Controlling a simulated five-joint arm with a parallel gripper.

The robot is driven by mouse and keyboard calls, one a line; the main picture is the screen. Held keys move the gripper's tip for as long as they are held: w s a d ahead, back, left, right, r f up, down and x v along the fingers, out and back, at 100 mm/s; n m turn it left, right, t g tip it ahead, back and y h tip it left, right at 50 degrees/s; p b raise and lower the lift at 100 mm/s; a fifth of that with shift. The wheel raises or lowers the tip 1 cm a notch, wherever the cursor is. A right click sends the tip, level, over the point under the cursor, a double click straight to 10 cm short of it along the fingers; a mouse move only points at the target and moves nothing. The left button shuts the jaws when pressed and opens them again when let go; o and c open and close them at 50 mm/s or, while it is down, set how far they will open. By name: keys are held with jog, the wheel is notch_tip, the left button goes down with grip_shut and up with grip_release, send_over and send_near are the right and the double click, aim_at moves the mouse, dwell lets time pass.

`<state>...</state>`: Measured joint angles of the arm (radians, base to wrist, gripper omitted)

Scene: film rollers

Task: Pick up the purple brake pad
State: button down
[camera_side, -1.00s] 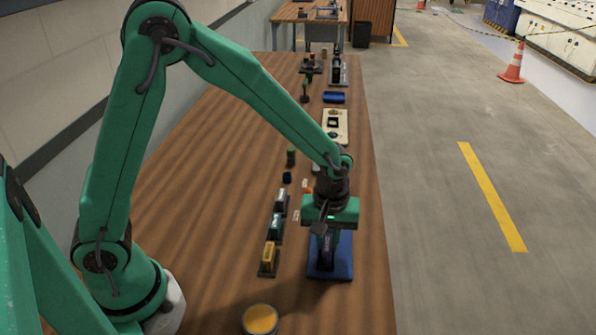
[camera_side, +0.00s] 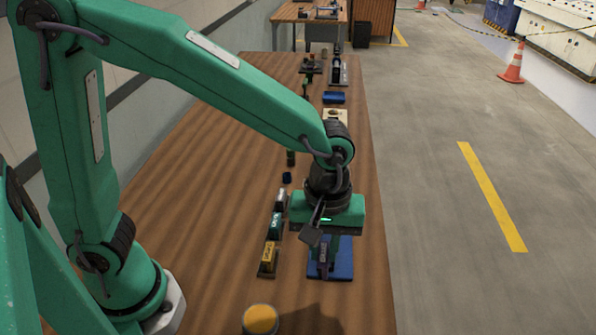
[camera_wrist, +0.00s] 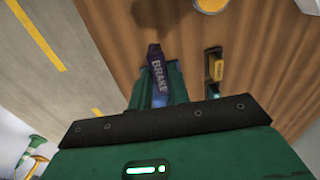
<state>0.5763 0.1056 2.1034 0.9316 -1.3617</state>
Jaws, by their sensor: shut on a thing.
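The purple brake pad (camera_wrist: 158,75), lettered BRAKE, stands between the two green fingers of my gripper (camera_wrist: 158,88) in the wrist view. The fingers are shut on it from both sides. In the side view the pad (camera_side: 323,256) shows as a dark upright piece below my gripper (camera_side: 326,245), in front of the blue base (camera_side: 345,258). Part of it is hidden by the gripper and a dark piece on the wrist. I cannot tell whether its lower end touches the base.
A yellow block (camera_side: 269,254), a green block (camera_side: 276,227) and a white-topped block (camera_side: 281,200) stand in a row to the left. A round yellow-topped container (camera_side: 261,319) is at the near edge. Bare wood lies left of the row.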

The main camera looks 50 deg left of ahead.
jog(key=shift+s+d+r, duration=0.3)
jog(key=shift+s, duration=0.1)
dwell(0.4)
